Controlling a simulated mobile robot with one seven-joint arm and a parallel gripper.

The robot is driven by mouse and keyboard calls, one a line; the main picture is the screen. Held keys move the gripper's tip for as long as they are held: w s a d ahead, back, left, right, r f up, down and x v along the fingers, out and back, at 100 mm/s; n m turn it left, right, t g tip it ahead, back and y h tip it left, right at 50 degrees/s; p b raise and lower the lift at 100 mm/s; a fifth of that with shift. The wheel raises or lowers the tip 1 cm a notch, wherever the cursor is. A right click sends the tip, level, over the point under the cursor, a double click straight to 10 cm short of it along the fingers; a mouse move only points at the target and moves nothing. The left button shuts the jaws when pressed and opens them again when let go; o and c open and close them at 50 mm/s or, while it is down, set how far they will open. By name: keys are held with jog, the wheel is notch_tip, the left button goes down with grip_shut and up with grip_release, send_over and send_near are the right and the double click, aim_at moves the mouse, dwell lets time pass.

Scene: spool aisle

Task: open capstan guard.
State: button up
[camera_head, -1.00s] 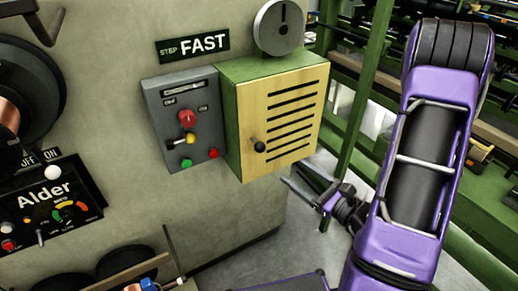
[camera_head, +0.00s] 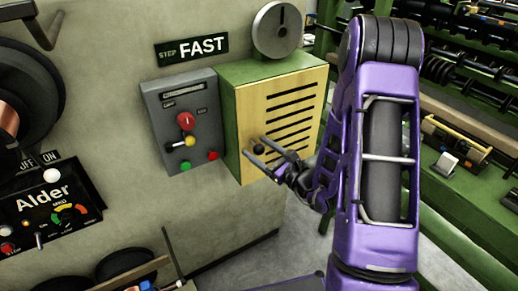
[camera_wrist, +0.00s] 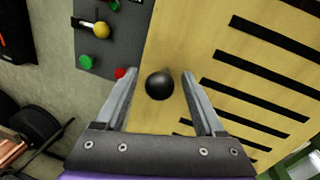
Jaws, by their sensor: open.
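The capstan guard (camera_head: 295,97) is a yellow slotted door on a green box fixed to the machine's wall, and it looks shut. Its round black knob (camera_head: 258,150) is near the lower left of the door. In the wrist view the knob (camera_wrist: 159,85) lies between the tips of my two fingers, with a gap on each side. My gripper (camera_head: 258,153) is open at the knob in the head view. I cannot tell how far the fingertips are from the door face. The wrist view also shows the slotted door (camera_wrist: 195,45) filling its right side.
A grey control box (camera_head: 184,115) with a red knob, a yellow-tipped lever and green and red buttons is just left of the guard. A grey disc (camera_head: 279,30) sits above it. Green racks (camera_head: 455,200) stand to the right. An Alder panel (camera_head: 48,207) is at far left.

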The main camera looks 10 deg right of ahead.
grip_shut()
dwell(1.4)
